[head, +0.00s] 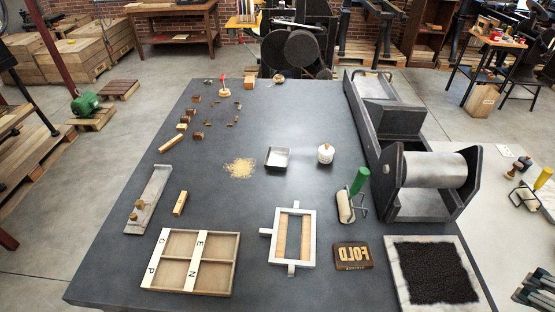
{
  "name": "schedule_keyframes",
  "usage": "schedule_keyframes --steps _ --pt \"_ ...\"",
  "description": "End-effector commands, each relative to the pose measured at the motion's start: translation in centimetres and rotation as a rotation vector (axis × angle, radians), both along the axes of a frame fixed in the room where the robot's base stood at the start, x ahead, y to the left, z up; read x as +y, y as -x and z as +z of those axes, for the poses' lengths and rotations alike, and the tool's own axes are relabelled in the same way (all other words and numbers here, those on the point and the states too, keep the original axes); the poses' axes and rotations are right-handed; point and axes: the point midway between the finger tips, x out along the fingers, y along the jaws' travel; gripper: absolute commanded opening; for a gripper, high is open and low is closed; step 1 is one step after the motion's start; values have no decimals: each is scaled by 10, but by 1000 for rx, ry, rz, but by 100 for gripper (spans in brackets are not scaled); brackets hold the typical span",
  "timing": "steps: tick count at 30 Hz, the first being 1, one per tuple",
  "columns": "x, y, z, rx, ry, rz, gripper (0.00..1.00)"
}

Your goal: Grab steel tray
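A small square steel tray (277,168) with a raised rim lies near the middle of the dark table. It looks empty. A long grey metal galley-like plate (155,190) with small wooden pieces at its near end lies at the left edge of the table.
Yellowish grains (239,168) lie left of the tray, and a white lidded jar (325,154) stands to its right. A white frame (292,238) lies nearer, beside a green-handled roller (346,205). A large press (430,185) fills the table's right side.

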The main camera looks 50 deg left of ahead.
Motion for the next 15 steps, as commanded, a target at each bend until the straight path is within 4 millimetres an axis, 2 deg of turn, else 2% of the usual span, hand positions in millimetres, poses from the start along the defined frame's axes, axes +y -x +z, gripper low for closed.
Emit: schedule_keyframes --steps 8,15 --pt "28 -27 28 38 -55 -29 83" --pt "66 -58 54 90 -119 -72 83"
